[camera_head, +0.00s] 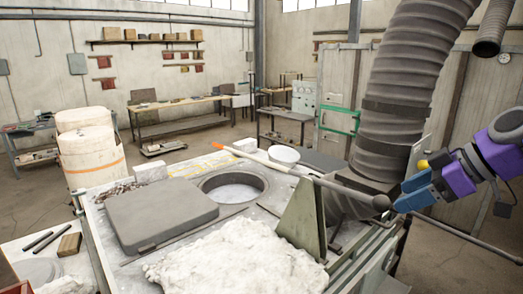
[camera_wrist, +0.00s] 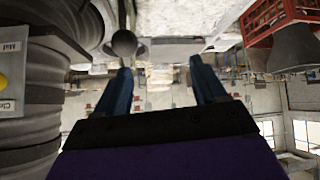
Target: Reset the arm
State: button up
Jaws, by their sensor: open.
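My gripper (camera_head: 399,195), with blue fingers and a purple body, is at the right of the head view. In the wrist view its two fingers (camera_wrist: 160,72) stand apart with nothing between them. A long pale rod (camera_head: 300,172) with an orange tip lies across the workbench, ending in a dark ball (camera_head: 380,203) just left of my fingertips. The wrist view shows the dark ball (camera_wrist: 124,43) beyond the left finger, apart from the gap. I cannot see a ladle bowl on the rod.
A large ribbed duct (camera_head: 415,75) hangs close beside my gripper. The bench holds a round opening (camera_head: 232,187), a grey slab (camera_head: 160,213), a white rough heap (camera_head: 235,262) and an upright greenish plate (camera_head: 302,220). A white bowl (camera_head: 284,156) sits behind. Floor at right is open.

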jog(key=s+a+f+m+g+h+b, duration=0.1)
jog(key=s+a+f+m+g, duration=0.15)
jog(key=s+a+f, duration=0.55)
jog(key=s+a+f+m+g+h+b, duration=0.1)
jog(key=s+a+f+g+h+b, duration=0.15)
jog(key=a+f, duration=0.65)
jog(key=s+a+f+m+g+h+b, duration=0.1)
jog(key=s+f+m, duration=0.6)
jog(key=s+f, duration=0.9)
jog(key=shift+s+a+f+g+h, duration=0.2)
jog(key=shift+s+a+g+h, duration=0.35)
jog(key=shift+s+g+h, duration=0.4)
